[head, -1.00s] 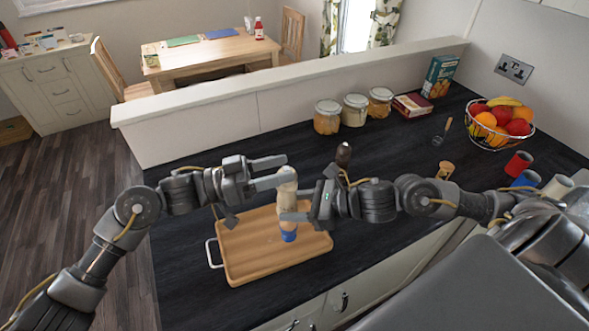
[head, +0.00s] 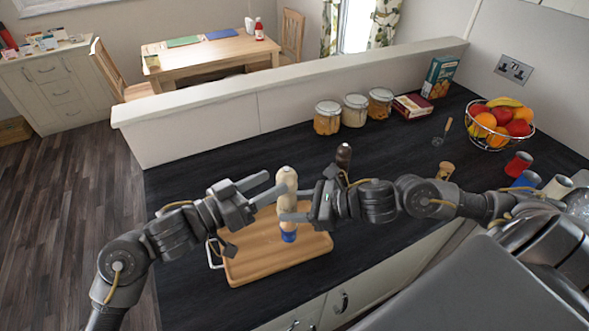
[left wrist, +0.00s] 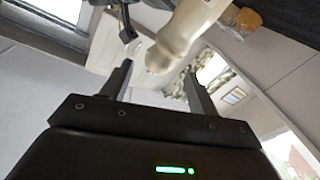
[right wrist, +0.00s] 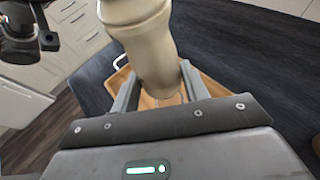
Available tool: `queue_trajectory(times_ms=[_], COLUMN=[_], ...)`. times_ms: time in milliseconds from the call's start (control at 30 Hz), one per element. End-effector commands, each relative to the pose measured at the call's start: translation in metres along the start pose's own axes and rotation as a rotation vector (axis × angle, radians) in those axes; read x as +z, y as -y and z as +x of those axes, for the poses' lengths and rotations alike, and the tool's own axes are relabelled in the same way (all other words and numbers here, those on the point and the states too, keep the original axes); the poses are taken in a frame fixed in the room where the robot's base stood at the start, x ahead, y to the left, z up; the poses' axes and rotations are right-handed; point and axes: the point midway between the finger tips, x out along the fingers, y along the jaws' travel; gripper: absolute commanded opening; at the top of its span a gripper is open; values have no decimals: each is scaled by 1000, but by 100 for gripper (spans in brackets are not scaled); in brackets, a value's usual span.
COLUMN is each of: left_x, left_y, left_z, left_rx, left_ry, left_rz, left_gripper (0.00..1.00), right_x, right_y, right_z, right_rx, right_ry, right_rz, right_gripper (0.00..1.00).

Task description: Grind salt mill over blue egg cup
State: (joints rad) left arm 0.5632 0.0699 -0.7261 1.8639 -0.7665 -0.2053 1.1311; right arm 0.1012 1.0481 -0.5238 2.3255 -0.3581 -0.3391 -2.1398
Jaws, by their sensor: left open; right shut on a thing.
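The pale salt mill (head: 287,206) is upright above the wooden tray. My right gripper (head: 299,207) is shut on its body, and the right wrist view shows the mill (right wrist: 150,50) between the fingers. The blue egg cup (head: 288,237) shows directly below the mill at the tray; any gap between them cannot be told. My left gripper (head: 274,184) is open at the mill's upper part, its fingers slanting up to the right. In the left wrist view the mill's rounded knob (left wrist: 158,60) lies between or just beyond the open fingertips.
The wooden tray (head: 250,265) lies on the dark counter. A dark mill (head: 343,156) stands behind my right gripper. Several jars (head: 355,110) line the low wall. A fruit basket (head: 500,125), a red cup (head: 518,163) and a blue cup (head: 527,179) are at right.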

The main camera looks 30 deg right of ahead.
Motion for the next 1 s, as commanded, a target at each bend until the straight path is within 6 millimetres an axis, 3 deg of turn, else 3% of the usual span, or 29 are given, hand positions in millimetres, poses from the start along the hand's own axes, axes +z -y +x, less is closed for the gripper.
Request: queue_trajectory(times_ms=[200, 400, 800, 1000], left_x=[0, -1, 0, 0], left_y=[-1, 0, 0, 0], left_z=[43, 66, 74, 74], left_rx=[2, 1, 1, 0], left_ry=[1, 0, 2, 1], left_rz=[-1, 1, 2, 2], left_gripper=[60, 60, 60, 35], right_x=[0, 1, 1, 1], right_y=[0, 0, 0, 0], right_z=[0, 0, 0, 0], right_rx=[0, 0, 0, 0], right_ry=[1, 1, 1, 1], right_rz=[0, 0, 0, 0], right_gripper=[23, 23, 23, 23])
